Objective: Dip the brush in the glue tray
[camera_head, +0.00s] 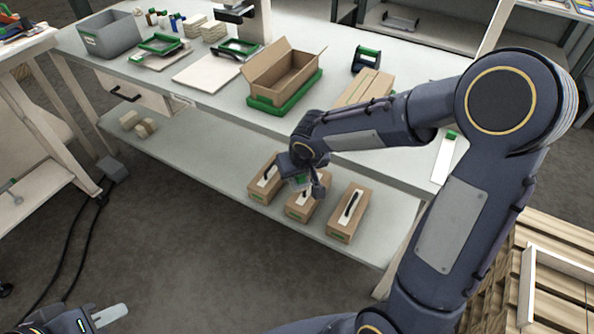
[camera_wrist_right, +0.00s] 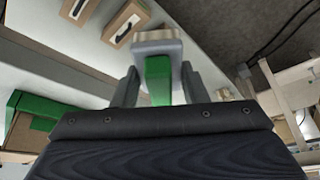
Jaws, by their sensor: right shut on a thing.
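My right gripper (camera_head: 308,188) hangs in front of the bench, over the boxes on the lower shelf in the head view. In the right wrist view its fingers (camera_wrist_right: 158,88) are shut on a green handle with a wide grey head, seemingly the brush (camera_wrist_right: 158,68). A little green shows at this gripper in the head view. No glue tray can be named for certain; two shallow green-framed items (camera_head: 160,44) lie at the back left of the bench top. My left gripper (camera_head: 108,316) is at the bottom left, over the floor; its finger gap is unclear.
An open cardboard box (camera_head: 283,75) stands in a green tray (camera_head: 268,108) on the bench. A grey bin (camera_head: 108,35) is at the back left. Three cardboard boxes (camera_head: 347,214) with black handles sit on the lower shelf (camera_head: 215,165). A pallet stack (camera_head: 540,260) is at right.

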